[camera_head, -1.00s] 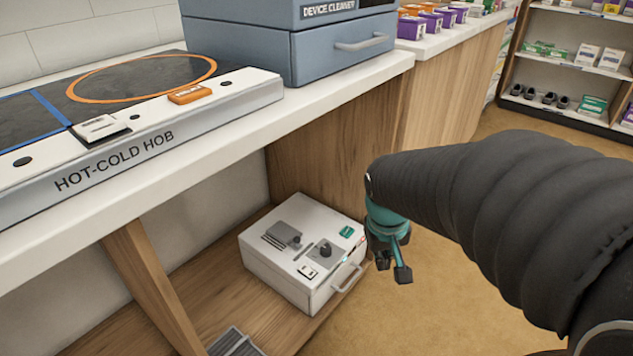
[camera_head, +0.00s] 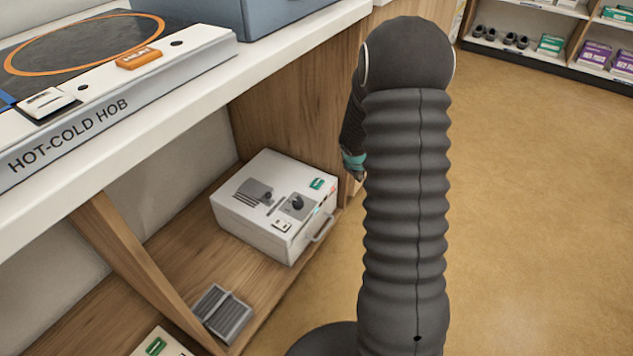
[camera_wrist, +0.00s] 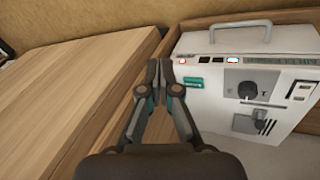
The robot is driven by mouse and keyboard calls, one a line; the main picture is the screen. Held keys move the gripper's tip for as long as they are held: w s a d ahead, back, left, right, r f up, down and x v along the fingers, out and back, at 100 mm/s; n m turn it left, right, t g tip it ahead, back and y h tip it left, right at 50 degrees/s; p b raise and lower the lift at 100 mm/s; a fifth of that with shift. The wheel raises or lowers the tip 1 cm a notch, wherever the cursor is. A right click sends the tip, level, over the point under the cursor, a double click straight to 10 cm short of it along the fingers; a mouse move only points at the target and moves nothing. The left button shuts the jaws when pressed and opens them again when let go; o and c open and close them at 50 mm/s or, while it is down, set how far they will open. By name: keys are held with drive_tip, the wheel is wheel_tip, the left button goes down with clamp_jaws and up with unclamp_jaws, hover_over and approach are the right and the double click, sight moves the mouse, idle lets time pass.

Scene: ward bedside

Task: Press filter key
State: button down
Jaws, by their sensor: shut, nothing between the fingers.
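A white box device (camera_head: 250,229) with a front handle stands on the low wooden shelf. Its top carries a green key (camera_head: 317,184), a dark knob (camera_head: 298,202), a white switch (camera_head: 283,225) and a grey vented part. No lettering saying filter is readable. The wrist view shows the device (camera_wrist: 220,100) at right, with its green key (camera_wrist: 193,83) and small lit red and green indicators. My gripper (camera_wrist: 165,72) is shut and empty, its tips appearing just left of the green key; contact cannot be told. In the head view my gripper (camera_head: 354,172) is mostly hidden behind my arm.
The counter with the hot-cold hob (camera_head: 120,105) overhangs the shelf. A grey ridged item (camera_head: 222,313) and a partly cut-off white device (camera_head: 160,343) lie nearer on the shelf. A wooden panel (camera_head: 280,110) stands behind the device. Open floor (camera_head: 530,200) lies right.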

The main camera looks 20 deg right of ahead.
drive_tip(key=w+f+n+t+y, duration=0.1)
drive_tip(key=w+f+n, duration=0.1)
drive_tip(key=w+f, duration=0.25)
wheel_tip(320, 180, up, 2)
drive_tip(key=n+t+y, duration=0.4)
drive_tip(key=n+y, duration=0.2)
hover_over(318, 184)
drive_tip(key=shift+w+r, duration=0.1)
drive_tip(key=shift+r, duration=0.1)
drive_tip(key=shift+f+b, duration=2.5)
drive_tip(key=shift+f, duration=1.9)
drive_tip(key=shift+f, duration=0.15)
drive_tip(key=shift+f, duration=0.25)
